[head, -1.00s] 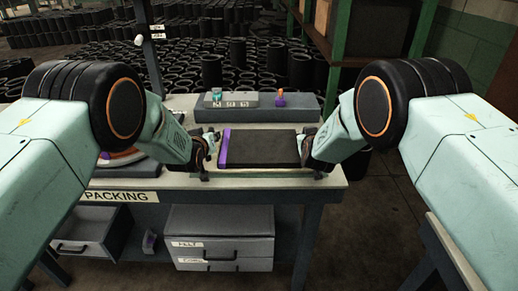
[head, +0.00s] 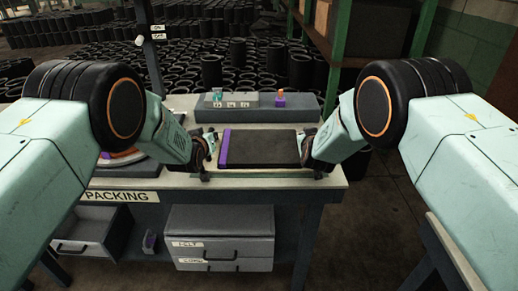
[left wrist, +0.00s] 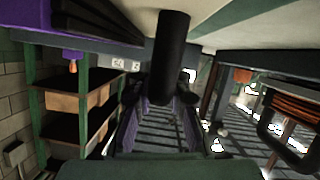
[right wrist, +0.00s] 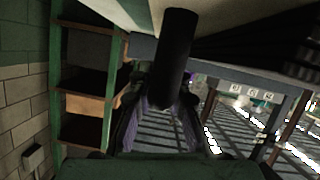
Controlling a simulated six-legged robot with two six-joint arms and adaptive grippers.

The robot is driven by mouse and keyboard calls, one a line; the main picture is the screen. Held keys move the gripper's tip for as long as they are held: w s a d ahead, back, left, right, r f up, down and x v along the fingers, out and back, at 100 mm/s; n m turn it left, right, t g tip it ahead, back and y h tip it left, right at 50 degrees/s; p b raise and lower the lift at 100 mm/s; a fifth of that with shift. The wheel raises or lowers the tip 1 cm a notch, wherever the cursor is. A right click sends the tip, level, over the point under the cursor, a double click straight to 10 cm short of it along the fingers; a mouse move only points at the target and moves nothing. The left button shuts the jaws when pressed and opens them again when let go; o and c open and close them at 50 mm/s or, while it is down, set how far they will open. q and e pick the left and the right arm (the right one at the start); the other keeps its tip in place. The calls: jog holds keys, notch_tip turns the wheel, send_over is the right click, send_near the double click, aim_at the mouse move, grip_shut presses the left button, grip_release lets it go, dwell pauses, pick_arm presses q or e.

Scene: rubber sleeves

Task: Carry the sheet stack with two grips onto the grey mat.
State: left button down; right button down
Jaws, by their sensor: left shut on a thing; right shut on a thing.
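The sheet stack (head: 268,148) is a flat dark slab with a purple strip (head: 225,148) along its left edge. It lies level at the front of the bench in the head view. My left gripper (head: 205,170) is shut at its left end and my right gripper (head: 318,168) is shut at its right end. The fingertips are small and dark, so the exact contact is hard to see. The stack also shows at the top left of the left wrist view (left wrist: 95,18). Whether it touches the bench is unclear. I cannot pick out the grey mat with certainty.
A raised grey ledge (head: 255,113) runs behind the stack, with small labels and a purple-and-orange item (head: 280,97) on it. A round tray lies left, partly behind my left arm. Grey drawers (head: 222,238) sit below. A green shelf rack (head: 340,60) stands back right.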

pick_arm(q)
jog(key=shift+w+r, duration=0.2)
jog(key=shift+r, duration=0.05)
pick_arm(e)
jog(key=shift+w+r, duration=0.15)
jog(key=shift+w, duration=0.05)
pick_arm(q)
jog(key=shift+r, duration=0.1)
pick_arm(e)
jog(key=shift+r, duration=0.1)
